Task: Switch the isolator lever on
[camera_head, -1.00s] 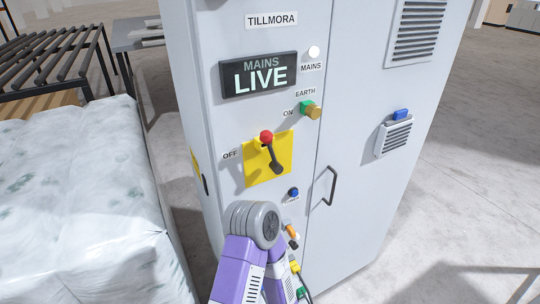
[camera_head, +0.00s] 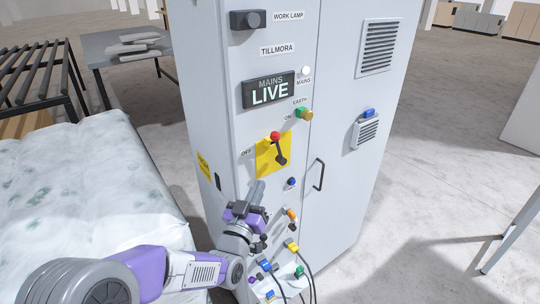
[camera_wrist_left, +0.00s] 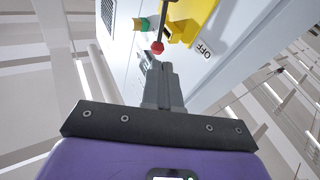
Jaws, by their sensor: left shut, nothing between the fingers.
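The isolator lever (camera_head: 281,152) is a dark handle with a red knob (camera_head: 275,135) on a yellow plate (camera_head: 263,163) on the grey cabinet. It points up, leaning slightly left. The OFF label (camera_head: 246,152) is left of the plate and the ON label (camera_head: 288,117) is above the knob, to the right. My left gripper (camera_head: 259,186) is shut and empty, just below the plate in the head view. In the left wrist view the red knob (camera_wrist_left: 157,47) appears just beyond the shut fingertips (camera_wrist_left: 159,66); I cannot tell if they touch. My right gripper is not in view.
The MAINS LIVE display (camera_head: 269,90) is lit above the plate. Coloured plugs and cables are below. A wrapped white bale (camera_head: 85,185) stands left.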

